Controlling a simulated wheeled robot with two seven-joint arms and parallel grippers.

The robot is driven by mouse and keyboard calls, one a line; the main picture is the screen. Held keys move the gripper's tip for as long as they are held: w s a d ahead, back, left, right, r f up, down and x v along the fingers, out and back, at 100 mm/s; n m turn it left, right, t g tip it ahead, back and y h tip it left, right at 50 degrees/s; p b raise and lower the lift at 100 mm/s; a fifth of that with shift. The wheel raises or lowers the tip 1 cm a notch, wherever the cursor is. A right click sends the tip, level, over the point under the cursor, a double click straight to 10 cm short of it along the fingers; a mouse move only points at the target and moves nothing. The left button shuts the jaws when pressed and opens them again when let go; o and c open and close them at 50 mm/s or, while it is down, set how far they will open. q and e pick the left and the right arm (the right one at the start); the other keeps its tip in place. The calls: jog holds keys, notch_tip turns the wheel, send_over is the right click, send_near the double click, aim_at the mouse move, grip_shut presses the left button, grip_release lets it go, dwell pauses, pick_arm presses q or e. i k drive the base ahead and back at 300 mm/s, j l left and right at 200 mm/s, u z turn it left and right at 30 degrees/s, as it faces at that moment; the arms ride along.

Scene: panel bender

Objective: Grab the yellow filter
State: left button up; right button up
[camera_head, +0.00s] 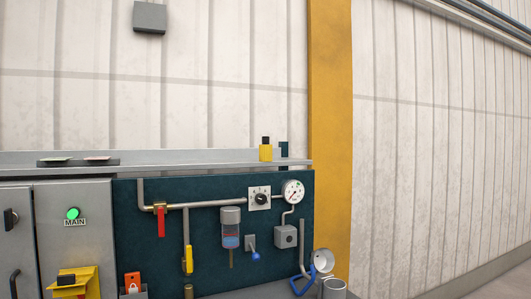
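A small yellow block-shaped item with a black top (265,152) stands upright on the grey ledge above the dark panel; it is the yellow thing that best fits the filter, though its details are too small to be sure. A dark teal item stands close to its right, partly behind the ledge. A grey-topped clear bowl (231,232) with blue and red inside hangs on the panel's pipework. Neither of my grippers shows in the head view, and nothing touches the yellow item.
The ledge (215,166) also carries a dark tray (78,161) at the left. The dark panel (215,275) holds a red-handled valve (161,222), a yellow handle (187,262) and a gauge (292,191). A yellow column (331,100) rises at right. A grey cabinet (90,220) stands left.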

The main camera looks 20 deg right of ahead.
aim_at(266, 149)
jog(key=i+l+z, duration=0.1)
jog(key=l, duration=0.3)
jog(key=i+l+z, duration=0.2)
jog(key=l, duration=0.25)
jog(key=i+l+z, duration=0.15)
jog(key=l, duration=0.3)
jog(key=i+l+z, duration=0.2)
jog(key=l, duration=0.2)
jog(key=i+l+z, duration=0.15)
jog(key=l, duration=0.25)
jog(key=i+l+z, duration=0.15)
jog(key=l, duration=0.25)
jog(key=i+l+z, duration=0.1)
jog(key=l, duration=0.3)
jog(key=i+l+z, duration=0.15)
jog(key=l, duration=0.25)
jog(key=i+l+z, duration=0.15)
jog(key=i+l, duration=0.1)
jog(key=l, duration=0.1)
